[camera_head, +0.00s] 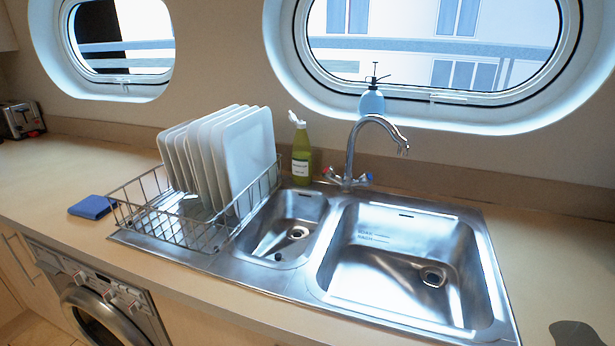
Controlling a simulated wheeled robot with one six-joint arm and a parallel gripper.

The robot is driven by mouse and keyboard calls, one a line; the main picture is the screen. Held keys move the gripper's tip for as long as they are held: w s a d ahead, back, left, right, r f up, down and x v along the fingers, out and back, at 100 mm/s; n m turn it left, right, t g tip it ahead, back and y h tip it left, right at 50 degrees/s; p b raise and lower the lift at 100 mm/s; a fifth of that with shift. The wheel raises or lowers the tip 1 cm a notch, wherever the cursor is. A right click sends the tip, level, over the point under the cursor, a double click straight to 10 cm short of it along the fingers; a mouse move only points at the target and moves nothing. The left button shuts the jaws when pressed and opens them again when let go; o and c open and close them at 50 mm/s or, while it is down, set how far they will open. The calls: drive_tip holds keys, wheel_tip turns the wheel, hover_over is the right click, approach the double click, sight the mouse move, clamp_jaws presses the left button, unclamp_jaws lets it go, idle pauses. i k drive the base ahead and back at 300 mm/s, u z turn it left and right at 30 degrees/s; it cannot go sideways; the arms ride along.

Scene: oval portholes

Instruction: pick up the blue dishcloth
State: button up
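The blue dishcloth (92,207) lies folded into a small flat pad on the worktop (60,165). It is just left of the wire dish rack (190,235), close to or touching the rack's left end; I cannot tell which. The top and front edge of the cloth are in plain view. My gripper cannot be made out in this view.
White plates (243,150) stand in the rack. The steel sink (410,265), tap (352,150) and green bottle (301,155) are to the right. A toaster (22,120) stands far left, with clear worktop between. A washing machine (100,300) is below. A dark shape shows bottom right.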

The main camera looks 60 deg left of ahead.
sight(94, 206)
drive_tip(key=u, duration=0.05)
drive_tip(key=k, duration=0.4)
drive_tip(key=u, duration=1.1)
drive_tip(key=k, duration=0.25)
drive_tip(key=u, duration=1.5)
